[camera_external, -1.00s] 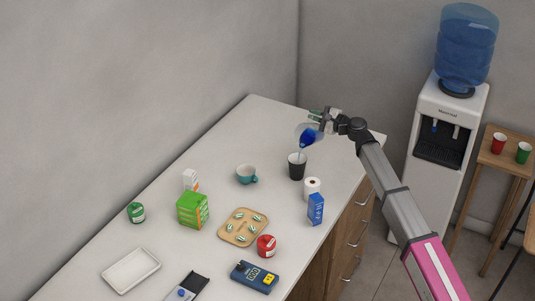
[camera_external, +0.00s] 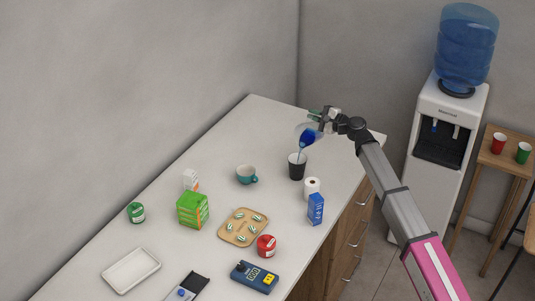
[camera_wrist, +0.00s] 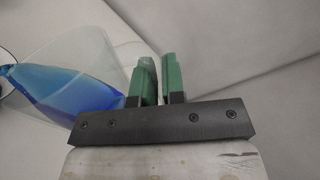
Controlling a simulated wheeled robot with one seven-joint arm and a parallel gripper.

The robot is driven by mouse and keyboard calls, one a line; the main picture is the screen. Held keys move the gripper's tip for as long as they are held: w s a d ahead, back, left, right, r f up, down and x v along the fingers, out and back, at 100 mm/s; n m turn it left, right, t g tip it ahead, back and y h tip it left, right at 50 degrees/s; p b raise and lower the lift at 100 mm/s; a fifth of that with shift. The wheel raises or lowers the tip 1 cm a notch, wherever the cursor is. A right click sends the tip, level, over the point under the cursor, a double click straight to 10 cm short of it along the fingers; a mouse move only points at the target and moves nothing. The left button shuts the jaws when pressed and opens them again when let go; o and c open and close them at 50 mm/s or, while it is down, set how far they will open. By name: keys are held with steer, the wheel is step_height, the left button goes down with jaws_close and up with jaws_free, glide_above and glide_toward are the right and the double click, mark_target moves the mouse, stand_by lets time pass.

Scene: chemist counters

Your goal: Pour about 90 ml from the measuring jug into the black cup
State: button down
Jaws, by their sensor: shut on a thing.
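My gripper (camera_external: 319,115) is shut on the measuring jug and holds it in the air above the counter. The clear measuring jug (camera_external: 302,130) is tipped, with blue liquid gathered toward its mouth. A thin stream of liquid (camera_external: 300,150) runs down from the jug to the black cup. The black cup (camera_external: 296,170) stands upright on the counter below the jug; the level inside it cannot be made out. In the wrist view, the jug (camera_wrist: 85,50) with its blue liquid (camera_wrist: 60,90) is at the left, beside the green fingers (camera_wrist: 159,80); its handle is hidden.
A teal cup (camera_external: 246,175) stands left of the black cup. A wooden tray (camera_external: 225,235) and green box (camera_external: 192,211) are farther left. The counter behind the cups is clear.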

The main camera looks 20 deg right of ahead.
mark_target(311, 130)
steer(key=shift+s+a+r+n, duration=0.25)
steer(key=shift+r+n, duration=0.1)
steer(key=shift+n, duration=0.05)
stand_by(0.6)
steer(key=w+d+f+m, duration=0.2)
steer(key=f+m, duration=0.1)
steer(key=shift+w+d+f+m, duration=0.25)
steer(key=shift+f+m, duration=0.35)
steer(key=shift+m, duration=0.1)
steer(key=shift+w+d+f+m, duration=0.2)
steer(key=shift+d+f+m, duration=0.05)
steer(key=shift+f+m, duration=0.4)
stand_by(1.0)
